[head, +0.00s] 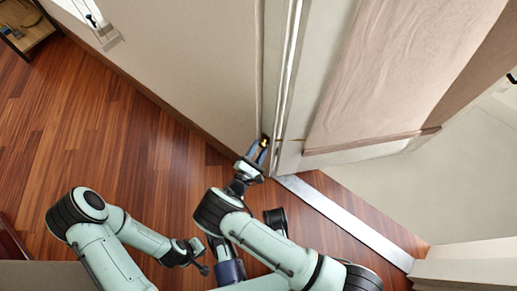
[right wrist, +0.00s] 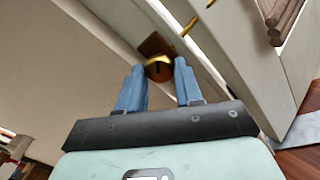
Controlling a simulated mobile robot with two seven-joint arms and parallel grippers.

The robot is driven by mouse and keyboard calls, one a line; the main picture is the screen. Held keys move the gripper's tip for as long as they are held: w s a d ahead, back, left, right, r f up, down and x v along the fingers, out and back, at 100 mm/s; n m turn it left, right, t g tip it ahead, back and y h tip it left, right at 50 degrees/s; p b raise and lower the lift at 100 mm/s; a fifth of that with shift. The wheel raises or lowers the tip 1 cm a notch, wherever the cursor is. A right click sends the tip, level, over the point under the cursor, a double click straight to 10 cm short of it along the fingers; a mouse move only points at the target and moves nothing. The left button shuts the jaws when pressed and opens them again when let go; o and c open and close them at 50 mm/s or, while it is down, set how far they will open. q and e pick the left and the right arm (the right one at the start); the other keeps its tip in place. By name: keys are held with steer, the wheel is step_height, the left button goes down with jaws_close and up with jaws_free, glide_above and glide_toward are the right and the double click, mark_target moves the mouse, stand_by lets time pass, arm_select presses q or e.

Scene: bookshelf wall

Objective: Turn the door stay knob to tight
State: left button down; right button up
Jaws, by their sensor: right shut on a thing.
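The door stay knob (right wrist: 159,72) is a round brass piece with a dark slot or mark on its face. In the right wrist view it sits between the two blue fingertips of my right gripper (right wrist: 159,66), which is shut on it. In the head view the same gripper (head: 259,151) is low beside the door edge, with a small yellow bit of the knob (head: 264,142) showing. The fingers hide most of the knob there. My left gripper (head: 197,254) hangs over the wood floor, away from the knob; its jaws are too small to read.
A pale door or panel (head: 340,100) rises right of the knob, with a plain wall (head: 200,60) to the left. A metal threshold strip (head: 345,220) crosses the floor. A brass rod (right wrist: 188,27) shows beyond the knob. Open wood floor (head: 110,125) lies left.

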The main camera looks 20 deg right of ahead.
steer(key=shift+w+a+f+m+h, duration=0.1)
steer(key=shift+m+h, duration=0.4)
steer(key=shift+m, duration=2)
steer(key=shift+w+m+h, duration=0.1)
steer(key=shift+m+h, duration=0.4)
steer(key=shift+m, duration=2)
steer(key=o, duration=1)
steer(key=shift+o, duration=0.2)
